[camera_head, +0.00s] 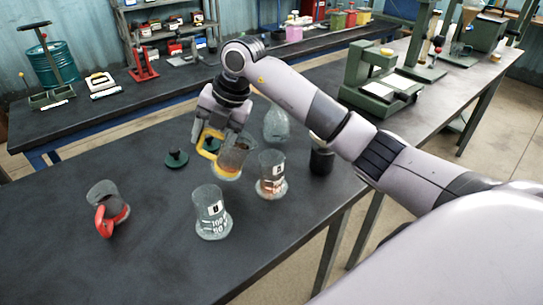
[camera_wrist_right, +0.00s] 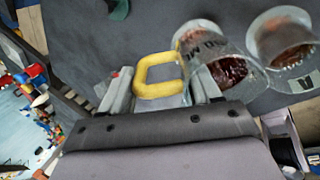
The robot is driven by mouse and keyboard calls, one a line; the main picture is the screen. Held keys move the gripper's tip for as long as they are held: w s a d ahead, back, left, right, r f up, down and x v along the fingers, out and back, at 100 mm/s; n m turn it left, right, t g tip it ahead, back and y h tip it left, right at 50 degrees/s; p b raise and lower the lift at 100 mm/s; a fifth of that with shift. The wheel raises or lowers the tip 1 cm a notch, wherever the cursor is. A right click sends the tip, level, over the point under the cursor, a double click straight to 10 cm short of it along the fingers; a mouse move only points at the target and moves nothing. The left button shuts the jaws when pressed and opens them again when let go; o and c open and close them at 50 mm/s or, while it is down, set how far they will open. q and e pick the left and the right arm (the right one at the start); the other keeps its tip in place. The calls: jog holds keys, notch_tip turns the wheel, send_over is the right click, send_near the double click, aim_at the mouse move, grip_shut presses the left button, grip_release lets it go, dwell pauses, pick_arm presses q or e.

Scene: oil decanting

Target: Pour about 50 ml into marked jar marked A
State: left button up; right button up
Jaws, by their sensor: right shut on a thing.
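My right gripper (camera_head: 213,138) is shut on the yellow handle (camera_wrist_right: 158,75) of a clear jug (camera_head: 232,158). The jug shows dark red liquid in the right wrist view (camera_wrist_right: 228,72). I cannot read the label letters, so which jar is A is unclear. My left gripper is out of view.
A red-handled cup (camera_head: 107,209) stands at the left of the dark table. A green knobbed piece (camera_head: 176,157), a clear flask (camera_head: 276,126) and a dark jar (camera_head: 321,159) stand farther back. The table's left part is mostly clear.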

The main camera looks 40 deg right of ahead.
aim_at(201, 150)
jog(key=shift+w+a+f, duration=0.25)
jog(key=shift+a+f, duration=0.05)
jog(key=shift+f, duration=0.15)
jog(key=shift+w+a+f+g+h, duration=0.5)
jog(key=shift+f+g+h, duration=0.1)
jog(key=shift+f+h, duration=0.1)
jog(key=shift+w+a+f+g+h, duration=0.35)
jog(key=shift+a+f+g+h, duration=0.15)
jog(key=shift+f+g+h, duration=0.15)
